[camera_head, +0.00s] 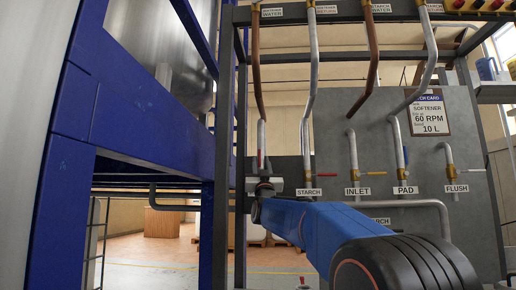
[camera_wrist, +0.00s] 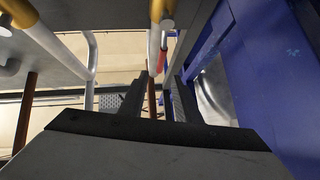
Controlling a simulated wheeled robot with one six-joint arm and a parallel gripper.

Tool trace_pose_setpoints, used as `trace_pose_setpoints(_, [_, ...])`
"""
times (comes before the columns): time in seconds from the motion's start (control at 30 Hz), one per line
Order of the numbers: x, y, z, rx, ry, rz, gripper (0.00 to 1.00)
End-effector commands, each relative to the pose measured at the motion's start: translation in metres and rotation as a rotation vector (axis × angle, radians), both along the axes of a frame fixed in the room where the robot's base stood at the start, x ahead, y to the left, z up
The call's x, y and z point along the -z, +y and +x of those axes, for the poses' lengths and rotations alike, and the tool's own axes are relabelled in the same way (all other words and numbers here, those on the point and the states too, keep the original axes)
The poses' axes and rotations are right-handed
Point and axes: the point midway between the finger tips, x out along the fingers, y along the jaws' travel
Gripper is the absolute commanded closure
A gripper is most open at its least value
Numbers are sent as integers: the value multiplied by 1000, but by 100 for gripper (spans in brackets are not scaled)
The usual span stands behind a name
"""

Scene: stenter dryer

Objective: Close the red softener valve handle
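A red handle (camera_wrist: 162,58) shows in the wrist view beside a white pipe with a brass fitting, lying roughly along the pipe. In the head view a thin strip of red (camera_head: 259,160) shows at the leftmost pipe, just above my gripper (camera_head: 264,184), which hides that valve and any label on it. In the wrist view my gripper (camera_wrist: 157,88) is open, its two dark fingers apart. The red handle appears in the gap between them, beyond the fingertips; contact cannot be told.
To the right on the grey panel (camera_head: 360,130) are valves labelled STARCH (camera_head: 309,192), INLET (camera_head: 358,191), PAD (camera_head: 405,190) and FLUSH (camera_head: 456,188). The STARCH valve has another red handle (camera_head: 327,174). A blue frame post (camera_head: 208,230) stands close on the left.

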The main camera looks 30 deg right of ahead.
Motion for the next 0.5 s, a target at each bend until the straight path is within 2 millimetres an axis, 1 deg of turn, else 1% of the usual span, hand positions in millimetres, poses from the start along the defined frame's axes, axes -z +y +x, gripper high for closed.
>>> trace_pose_setpoints(0.03, [-6, -3, 7, 0, 0, 0, 70])
trace_pose_setpoints(0.2, [-27, -11, 25, 1, -1, 0, 70])
trace_pose_setpoints(0.5, [-60, -24, 56, -1, 1, 1, 70])
